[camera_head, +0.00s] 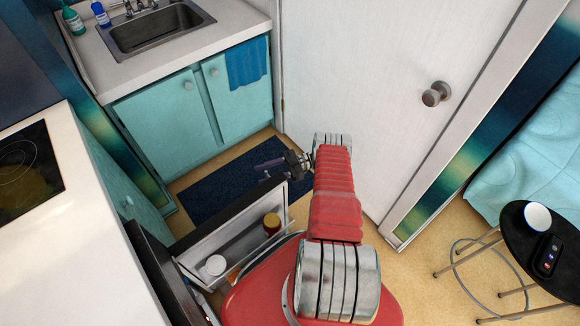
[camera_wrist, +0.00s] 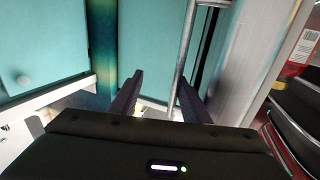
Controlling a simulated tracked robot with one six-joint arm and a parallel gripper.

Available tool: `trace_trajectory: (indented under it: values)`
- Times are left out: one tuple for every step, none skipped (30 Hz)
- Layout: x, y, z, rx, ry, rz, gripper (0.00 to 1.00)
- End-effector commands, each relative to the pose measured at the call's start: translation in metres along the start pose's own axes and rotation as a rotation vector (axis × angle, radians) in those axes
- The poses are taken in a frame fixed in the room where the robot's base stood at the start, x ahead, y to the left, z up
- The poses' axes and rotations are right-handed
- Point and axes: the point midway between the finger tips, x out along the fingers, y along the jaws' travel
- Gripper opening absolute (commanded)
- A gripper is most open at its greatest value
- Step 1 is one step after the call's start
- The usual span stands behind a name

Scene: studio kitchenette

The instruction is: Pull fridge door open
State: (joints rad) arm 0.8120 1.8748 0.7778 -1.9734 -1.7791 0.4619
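The fridge door (camera_head: 230,225) stands open at an angle away from the dark fridge body (camera_head: 160,275). Its inner side with door shelves faces my body. My gripper (camera_head: 270,166) is at the door's free far end, beyond its edge. In the wrist view the two dark fingers of my gripper (camera_wrist: 158,98) are spread apart. A metal handle bar (camera_wrist: 188,50) runs down between them, nearer the right finger. I cannot tell whether it touches that finger. The pale door (camera_wrist: 245,60) shows to the right of the bar.
A jar (camera_head: 271,222) and a white-lidded container (camera_head: 215,265) sit on the door shelves. A dark blue mat (camera_head: 215,190) lies before teal cabinets (camera_head: 165,120). A white counter (camera_head: 70,240) is at left, a closed white room door (camera_head: 390,80) ahead, a black stool (camera_head: 530,235) at right.

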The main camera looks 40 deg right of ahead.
Motion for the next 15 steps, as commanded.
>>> trace_trajectory:
  values:
    - [-0.047, 0.009, -0.002, -0.016, -0.029, 0.073, 0.28]
    - [-0.052, 0.008, -0.002, -0.017, -0.031, 0.070, 0.28]
    - [-0.059, 0.008, -0.004, -0.019, -0.035, 0.065, 0.28]
    - [-0.064, 0.007, -0.004, -0.019, -0.038, 0.061, 0.28]
    - [-0.067, 0.007, -0.004, -0.020, -0.040, 0.059, 0.28]
    - [-0.071, 0.007, -0.005, -0.020, -0.041, 0.056, 0.28]
    - [-0.075, 0.007, -0.006, -0.021, -0.042, 0.054, 0.28]
    - [-0.079, 0.007, -0.006, -0.022, -0.044, 0.051, 0.28]
    - [-0.084, 0.006, -0.007, -0.023, -0.046, 0.047, 0.28]
    - [-0.087, 0.005, -0.007, -0.022, -0.047, 0.044, 0.28]
    - [-0.090, 0.004, -0.007, -0.022, -0.049, 0.041, 0.28]
    - [-0.092, 0.004, -0.007, -0.022, -0.048, 0.036, 0.28]
    - [-0.093, 0.003, -0.007, -0.021, -0.047, 0.032, 0.28]
    - [-0.094, 0.002, -0.006, -0.020, -0.047, 0.029, 0.28]
    - [-0.096, 0.001, -0.005, -0.019, -0.047, 0.026, 0.28]
